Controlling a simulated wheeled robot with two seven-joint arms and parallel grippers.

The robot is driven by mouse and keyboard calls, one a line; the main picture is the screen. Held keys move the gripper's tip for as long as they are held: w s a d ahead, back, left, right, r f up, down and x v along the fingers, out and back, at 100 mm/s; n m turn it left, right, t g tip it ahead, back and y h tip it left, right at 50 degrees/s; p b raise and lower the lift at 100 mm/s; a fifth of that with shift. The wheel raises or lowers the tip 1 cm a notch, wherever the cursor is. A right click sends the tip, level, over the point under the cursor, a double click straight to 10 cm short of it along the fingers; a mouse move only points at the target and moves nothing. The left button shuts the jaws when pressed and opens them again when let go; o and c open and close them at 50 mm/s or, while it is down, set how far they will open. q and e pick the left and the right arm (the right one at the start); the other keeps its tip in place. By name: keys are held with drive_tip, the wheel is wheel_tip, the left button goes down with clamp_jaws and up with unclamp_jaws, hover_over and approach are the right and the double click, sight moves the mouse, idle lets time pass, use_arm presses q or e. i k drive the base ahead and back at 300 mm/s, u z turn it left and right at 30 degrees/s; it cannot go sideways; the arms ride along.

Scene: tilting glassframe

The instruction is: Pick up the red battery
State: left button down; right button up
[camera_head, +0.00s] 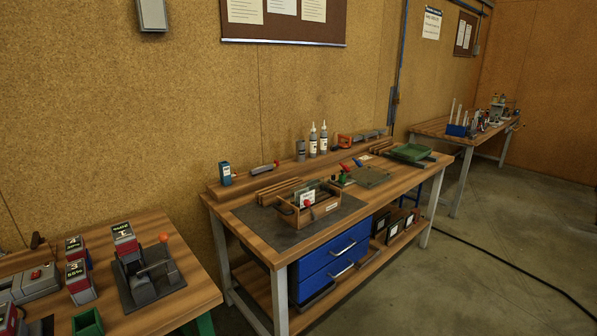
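Several red-and-dark block-shaped batteries with printed tops sit on the wooden table at the lower left. One red battery (123,238) stands in a dark grey holder with a lever ending in an orange knob (164,238). Another red battery (80,282) stands to the left of the holder. Behind it is a block marked 4 (75,247), with red and blue sides. A further red block (8,318) is cut off by the left edge. I cannot tell which one the task means. Neither gripper is in view.
A green open box (87,322) and a grey device (28,284) share the left table (190,292). A workbench (390,190) with a wooden tool tray (318,213) and blue drawers (335,262) stands at the centre. A cable (510,262) lies on the clear floor at right.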

sight(126, 243)
drive_tip(key=u, duration=1.25)
drive_tip(key=k, duration=0.45)
drive_tip(key=z, duration=0.55)
drive_tip(key=i, duration=0.9)
drive_tip(key=z, duration=0.35)
